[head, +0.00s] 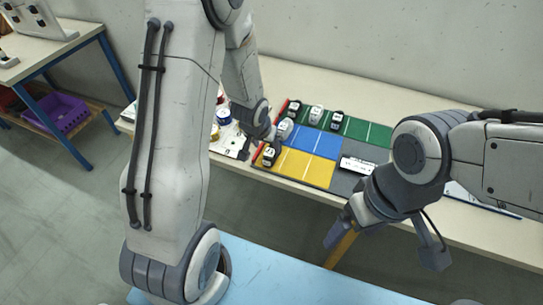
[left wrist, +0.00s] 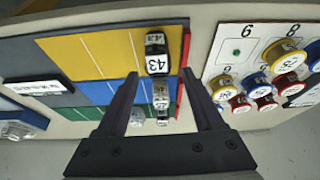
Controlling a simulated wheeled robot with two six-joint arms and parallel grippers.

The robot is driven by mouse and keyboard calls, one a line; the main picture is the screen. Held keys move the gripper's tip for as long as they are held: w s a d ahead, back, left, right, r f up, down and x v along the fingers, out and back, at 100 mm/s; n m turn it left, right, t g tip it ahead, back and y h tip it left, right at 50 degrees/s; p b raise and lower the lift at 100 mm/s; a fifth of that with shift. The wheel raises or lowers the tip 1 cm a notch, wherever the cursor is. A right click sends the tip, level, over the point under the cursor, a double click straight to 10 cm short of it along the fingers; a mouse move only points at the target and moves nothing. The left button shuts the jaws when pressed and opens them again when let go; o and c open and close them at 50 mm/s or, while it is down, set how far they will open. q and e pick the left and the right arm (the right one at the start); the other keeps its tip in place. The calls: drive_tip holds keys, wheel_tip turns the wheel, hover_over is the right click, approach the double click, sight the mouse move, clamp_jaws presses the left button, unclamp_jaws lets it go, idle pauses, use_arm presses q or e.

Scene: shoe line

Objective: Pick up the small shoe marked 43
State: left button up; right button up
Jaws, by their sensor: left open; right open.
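The small shoe marked 43 (left wrist: 157,64) is black with a white label. It rests on the yellow part of the mat, near the red edge strip; in the head view it also shows on the yellow part (head: 269,157). My left gripper (head: 272,138) is open and empty. In the left wrist view its two fingers (left wrist: 163,100) are spread, and the shoe shows beyond them, between their lines. The height gap to the shoe is hard to tell. My right gripper (head: 386,246) is open and empty, in front of the table's edge.
A silvery shoe (left wrist: 160,93) stands on blue close to the 43 shoe. Several shoes, including a white one (head: 316,114), stand on the green part. A white board (left wrist: 230,34) with round coloured pieces lies beside the mat. A label block (head: 357,165) lies on grey.

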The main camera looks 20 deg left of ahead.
sight(270, 151)
use_arm(q)
drive_tip(key=shift+d+x, duration=0.2)
drive_tip(key=shift+x, duration=3.05)
clamp_jaws()
drive_tip(key=shift+r, duration=0.1)
